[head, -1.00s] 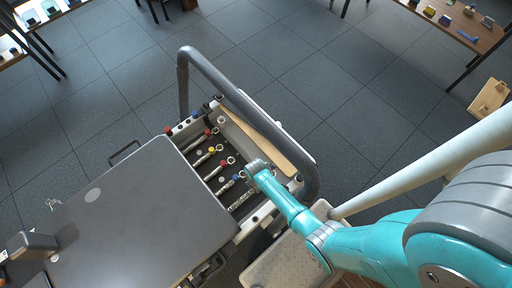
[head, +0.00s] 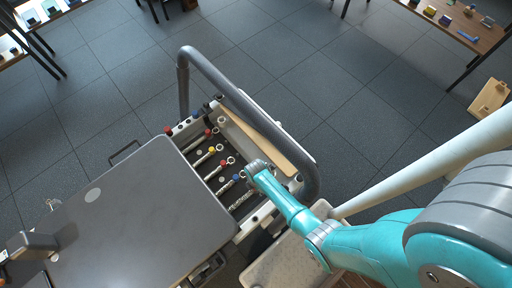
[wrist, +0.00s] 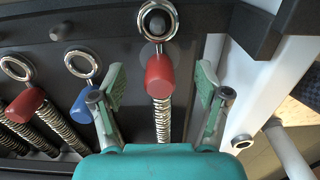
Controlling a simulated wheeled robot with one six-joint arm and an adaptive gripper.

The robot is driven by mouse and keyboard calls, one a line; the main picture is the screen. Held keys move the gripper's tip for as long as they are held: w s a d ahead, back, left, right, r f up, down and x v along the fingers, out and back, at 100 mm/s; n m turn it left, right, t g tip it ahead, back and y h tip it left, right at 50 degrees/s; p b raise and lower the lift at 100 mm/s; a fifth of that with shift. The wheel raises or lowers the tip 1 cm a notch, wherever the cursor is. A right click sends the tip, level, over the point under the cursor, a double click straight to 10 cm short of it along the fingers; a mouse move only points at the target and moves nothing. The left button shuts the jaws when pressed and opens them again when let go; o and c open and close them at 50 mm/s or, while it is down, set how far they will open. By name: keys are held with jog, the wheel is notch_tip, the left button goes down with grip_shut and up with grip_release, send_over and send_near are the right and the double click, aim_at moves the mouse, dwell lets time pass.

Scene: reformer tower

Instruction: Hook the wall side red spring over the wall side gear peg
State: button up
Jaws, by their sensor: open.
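The wall side red spring shows in the wrist view as a red sleeve (wrist: 159,75) with a steel ring above it and coils below. Its ring (wrist: 158,20) appears around a dark round gear peg (wrist: 157,23); how far it sits down on the peg cannot be told. My gripper (wrist: 161,90) is open, with one finger on each side of the red sleeve and a visible gap on both sides. In the head view my gripper (head: 256,168) is over the near end of the spring row and hides this sleeve; silver coils (head: 241,200) show beside it.
A blue spring (wrist: 85,98) and another red spring (wrist: 26,105) lie to the left, their rings off the pegs. A second dark peg (wrist: 62,31) is above them. A white frame post (wrist: 275,90) stands close on the right. A grey curved bar (head: 250,110) arches over the springs.

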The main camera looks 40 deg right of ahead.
jog(key=shift+r, duration=3)
